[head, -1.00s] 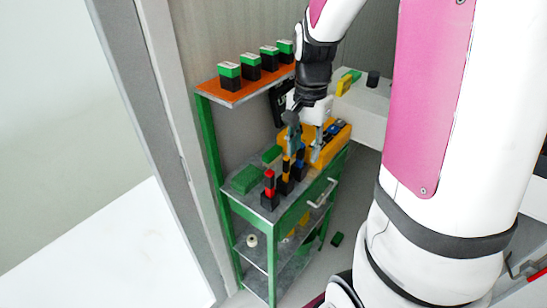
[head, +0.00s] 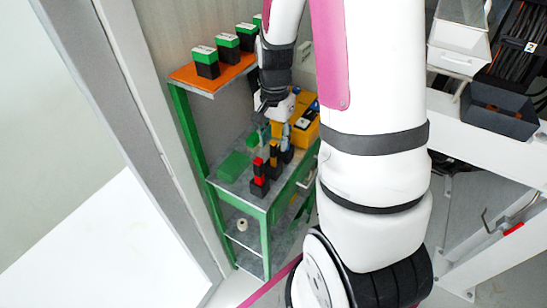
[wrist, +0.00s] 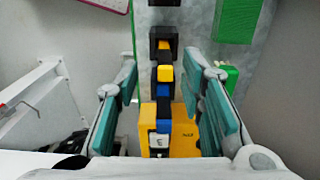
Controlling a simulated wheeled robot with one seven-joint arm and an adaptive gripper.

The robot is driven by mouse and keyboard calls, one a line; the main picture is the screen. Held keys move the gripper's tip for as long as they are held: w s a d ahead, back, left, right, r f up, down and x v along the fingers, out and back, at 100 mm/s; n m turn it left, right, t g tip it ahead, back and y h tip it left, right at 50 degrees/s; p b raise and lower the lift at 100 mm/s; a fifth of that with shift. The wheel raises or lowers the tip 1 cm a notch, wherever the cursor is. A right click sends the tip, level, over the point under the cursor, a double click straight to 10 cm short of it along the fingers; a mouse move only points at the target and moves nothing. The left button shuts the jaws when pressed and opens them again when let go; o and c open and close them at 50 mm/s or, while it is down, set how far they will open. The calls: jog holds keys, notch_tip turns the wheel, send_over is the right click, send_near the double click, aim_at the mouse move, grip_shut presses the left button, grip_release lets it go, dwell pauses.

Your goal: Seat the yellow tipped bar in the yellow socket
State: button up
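A yellow-banded dark bar (head: 274,153) stands upright on the green bench, between a red-tipped bar (head: 260,173) and a blue-marked bar (head: 287,136). In the wrist view a yellow-topped dark piece (wrist: 165,74) lies between my fingers, with a blue-marked piece (wrist: 164,101) just below it. A black socket (wrist: 163,42) with a yellow patch is above them. Whether the yellow piece is inside that socket is unclear. My gripper (wrist: 163,105) is open, with clear gaps on both sides of the pieces. In the head view my gripper (head: 275,128) is over the bench, partly hidden by my arm.
A yellow bin (head: 303,125) stands behind the bars; it also shows in the wrist view (wrist: 182,143). A green block (head: 235,165) lies left of the bars. An orange shelf (head: 222,75) with several green-topped blocks is above. White workbenches stand at right.

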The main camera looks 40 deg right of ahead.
aim_at(273, 152)
jog(key=shift+w+f+p, duration=0.15)
jog(key=shift+f+p, duration=0.1)
jog(key=shift+f, duration=1.2)
jog(key=shift+w+f+p, duration=0.15)
jog(key=shift+f+p, duration=0.1)
jog(key=shift+f, duration=1.15)
grip_shut()
